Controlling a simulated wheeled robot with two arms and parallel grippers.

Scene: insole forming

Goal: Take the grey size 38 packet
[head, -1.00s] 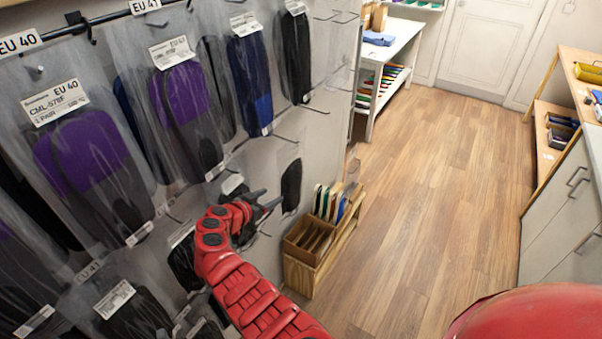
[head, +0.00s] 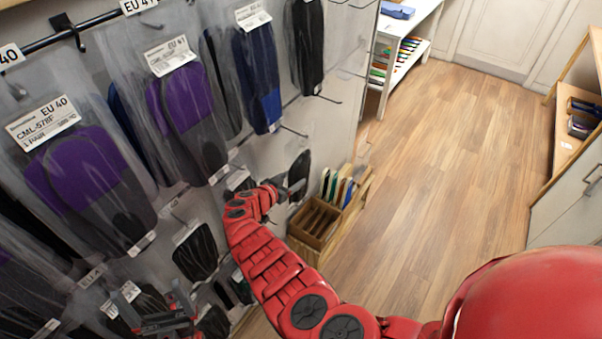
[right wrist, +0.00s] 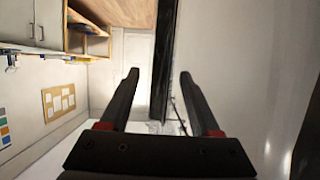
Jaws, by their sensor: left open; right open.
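No label reading size 38 is legible in the head view. Dark packets hang low on the rack, among them a dark grey one (head: 196,254) and a small black one (head: 299,172); their sizes cannot be read. My right gripper (head: 296,188) is at the end of the red arm, beside the small black packet, and I cannot tell if they touch.
Purple-and-grey packets marked EU 40 (head: 88,190) and EU 41 (head: 188,115) hang in the upper row, with a blue one (head: 258,75) beyond. Bare hooks stick out of the panel. A wooden box (head: 318,222) stands by the rack end. The wooden floor (head: 440,150) is clear.

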